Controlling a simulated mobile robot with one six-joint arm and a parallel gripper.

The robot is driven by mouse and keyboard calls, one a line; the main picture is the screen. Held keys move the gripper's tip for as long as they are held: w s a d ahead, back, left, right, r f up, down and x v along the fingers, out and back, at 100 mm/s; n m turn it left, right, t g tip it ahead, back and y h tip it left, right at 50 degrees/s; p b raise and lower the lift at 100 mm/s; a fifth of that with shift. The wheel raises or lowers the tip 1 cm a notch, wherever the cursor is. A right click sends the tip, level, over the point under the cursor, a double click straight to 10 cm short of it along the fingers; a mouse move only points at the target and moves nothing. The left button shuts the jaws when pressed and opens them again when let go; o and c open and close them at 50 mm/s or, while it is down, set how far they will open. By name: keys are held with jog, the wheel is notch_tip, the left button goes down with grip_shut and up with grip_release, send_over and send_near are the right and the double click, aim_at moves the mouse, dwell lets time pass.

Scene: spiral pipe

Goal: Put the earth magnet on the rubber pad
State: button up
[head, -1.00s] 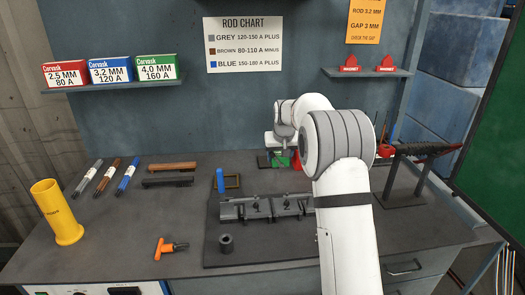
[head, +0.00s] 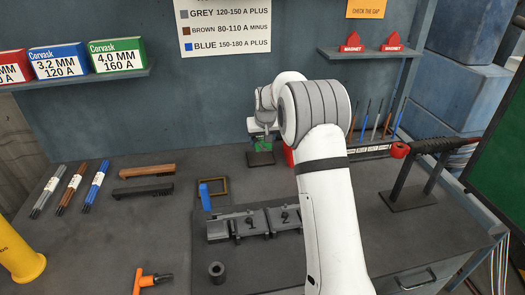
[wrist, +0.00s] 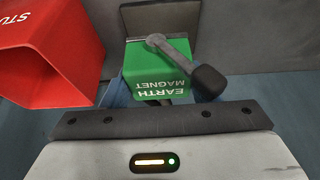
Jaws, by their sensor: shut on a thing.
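The earth magnet is a green block (wrist: 155,68) with white lettering and a grey lever with a black knob. In the wrist view it is just beyond my gripper (wrist: 150,100), whose fingers are mostly hidden. My gripper is shut on it. In the head view the magnet (head: 262,144) shows at the bench's back, beside my arm's wrist, which hides part of the area. I cannot tell if it touches the bench. A dark flat plate (head: 260,158) lies behind or under it. Towards the front left is a brown-framed dark square (head: 222,183). I cannot tell which is the rubber pad.
A red container (wrist: 50,50) stands close beside the magnet. A blue upright piece (head: 204,196) is near the brown frame. A grey slotted fixture (head: 236,224), three rod bundles (head: 72,188) and an orange-handled tool (head: 150,278) occupy the bench. Bare bench lies left of the fixture.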

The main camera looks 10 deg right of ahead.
aim_at(263, 160)
jog(key=shift+d+f, duration=0.15)
jog(key=shift+f, duration=2.35)
jog(key=o, duration=1)
jog(key=shift+f, duration=0.25)
jog(key=o, duration=0.5)
jog(key=shift+s, duration=0.1)
jog(key=shift+r, duration=0.15)
